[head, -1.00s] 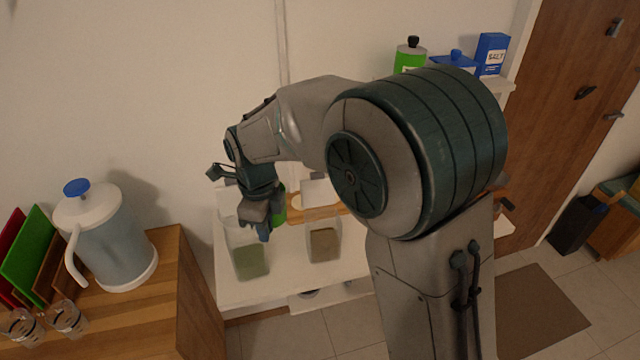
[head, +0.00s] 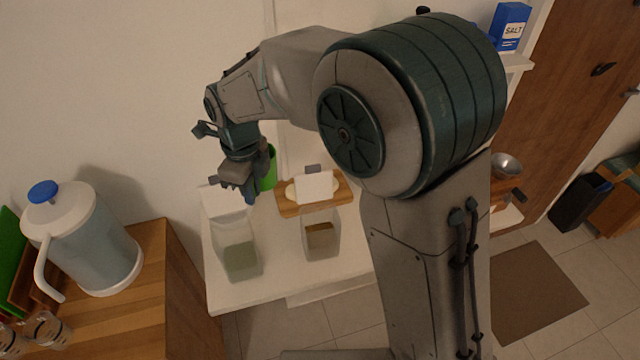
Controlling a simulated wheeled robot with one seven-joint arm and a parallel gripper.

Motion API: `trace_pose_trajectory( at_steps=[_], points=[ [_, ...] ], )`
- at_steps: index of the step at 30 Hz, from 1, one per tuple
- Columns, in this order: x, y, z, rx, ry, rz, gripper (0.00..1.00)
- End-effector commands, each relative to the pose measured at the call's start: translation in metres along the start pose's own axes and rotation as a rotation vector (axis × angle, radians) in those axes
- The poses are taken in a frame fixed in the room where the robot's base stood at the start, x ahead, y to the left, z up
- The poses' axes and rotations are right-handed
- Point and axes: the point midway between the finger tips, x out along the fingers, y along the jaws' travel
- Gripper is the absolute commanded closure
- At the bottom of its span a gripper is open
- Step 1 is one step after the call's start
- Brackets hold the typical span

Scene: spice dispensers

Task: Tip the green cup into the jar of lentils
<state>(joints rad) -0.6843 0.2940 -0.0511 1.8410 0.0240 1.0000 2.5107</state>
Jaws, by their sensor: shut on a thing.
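My gripper (head: 250,190) is shut on the green cup (head: 269,168), which shows partly behind the fingers on their right side. The cup looks close to upright, and its inside is hidden. Below and slightly in front stands a clear jar with a greenish filling (head: 241,258), its lid raised at the back. To its right stands a second clear jar with a brown filling (head: 320,240), also with its lid up. No label is readable, so I cannot tell for certain which jar holds the lentils. The cup is apart from both jars.
The jars stand on a white counter (head: 280,285) with a wooden board (head: 290,207) behind them. A wooden cabinet (head: 150,250) with a large white-lidded pitcher (head: 85,240) is at left. A blue salt box (head: 508,27) sits on a shelf at upper right.

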Motion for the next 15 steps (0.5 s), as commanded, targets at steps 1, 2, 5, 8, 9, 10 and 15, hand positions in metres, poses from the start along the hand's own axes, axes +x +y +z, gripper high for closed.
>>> trace_pose_trajectory(
  at_steps=[1,2,5,8,9,10,15],
  points=[
    [0.003,-0.001,-0.002,0.001,-0.007,0.002,1.00],
    [0.005,-0.001,-0.002,0.002,-0.014,0.005,1.00],
    [0.013,-0.002,-0.005,0.005,-0.043,0.011,1.00],
    [0.026,-0.003,-0.010,0.010,-0.085,0.017,1.00],
    [0.032,-0.004,-0.011,0.009,-0.104,0.024,1.00],
    [0.036,-0.004,-0.012,0.010,-0.119,0.027,1.00],
    [0.047,-0.006,-0.018,0.012,-0.207,0.038,1.00]
  ],
)
